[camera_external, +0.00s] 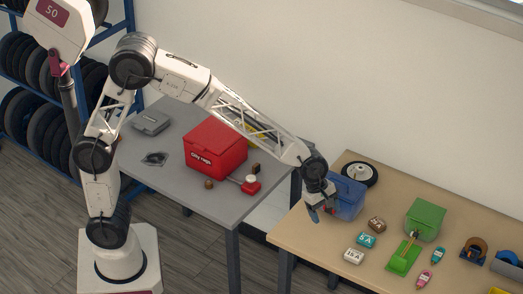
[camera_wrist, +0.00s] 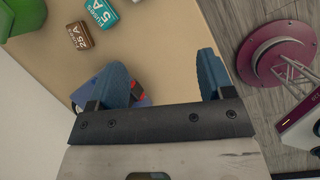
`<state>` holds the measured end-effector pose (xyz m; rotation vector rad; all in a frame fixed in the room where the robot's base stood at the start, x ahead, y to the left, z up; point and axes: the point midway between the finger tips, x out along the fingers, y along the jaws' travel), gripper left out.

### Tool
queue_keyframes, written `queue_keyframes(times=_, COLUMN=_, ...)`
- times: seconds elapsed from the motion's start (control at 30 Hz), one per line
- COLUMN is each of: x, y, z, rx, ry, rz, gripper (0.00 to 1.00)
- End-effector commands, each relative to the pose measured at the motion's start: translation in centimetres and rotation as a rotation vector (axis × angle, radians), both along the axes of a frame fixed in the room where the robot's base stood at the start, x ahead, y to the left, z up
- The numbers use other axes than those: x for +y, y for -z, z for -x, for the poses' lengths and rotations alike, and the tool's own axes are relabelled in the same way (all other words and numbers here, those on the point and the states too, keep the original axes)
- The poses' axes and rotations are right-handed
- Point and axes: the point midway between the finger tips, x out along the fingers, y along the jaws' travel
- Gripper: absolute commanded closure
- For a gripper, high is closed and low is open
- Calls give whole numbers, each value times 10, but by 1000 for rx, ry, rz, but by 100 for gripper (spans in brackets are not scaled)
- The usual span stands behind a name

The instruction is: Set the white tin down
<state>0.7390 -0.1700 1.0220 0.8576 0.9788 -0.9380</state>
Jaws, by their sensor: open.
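The white tin (camera_external: 353,256) rests flat on the tan table (camera_external: 292,240), at the front end of a short row with a teal tin (camera_external: 365,240) and a brown tin (camera_external: 377,224). My gripper (camera_external: 315,214) is to the left of the white tin, near the table's left edge, apart from it. In the wrist view my gripper (camera_wrist: 163,66) has its two blue fingers spread with nothing between them. The brown tin (camera_wrist: 80,36) and teal tin (camera_wrist: 101,12) show there; at most a sliver of the white tin shows at the top edge.
A blue bin (camera_external: 348,200) stands right beside my gripper, with a wheel (camera_external: 360,174) behind it. A green box (camera_external: 425,218) and a green scoop-like piece (camera_external: 403,258) lie right of the tins. A red box (camera_external: 215,148) stands on the separate grey table.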

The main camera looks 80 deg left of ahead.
Motion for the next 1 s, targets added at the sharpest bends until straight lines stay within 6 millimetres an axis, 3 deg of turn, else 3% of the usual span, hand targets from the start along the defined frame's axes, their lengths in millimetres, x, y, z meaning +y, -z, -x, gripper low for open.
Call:
queue_keyframes(times=0.2, x=-28, y=44, z=-44, rx=60, ry=-228, rz=80, gripper=26)
queue_keyframes(times=0.4, x=-44, y=70, z=-67, rx=95, ry=-368, rz=128, gripper=26)
queue_keyframes(times=1.0, x=-50, y=82, z=-75, rx=108, ry=-414, rz=144, gripper=26)
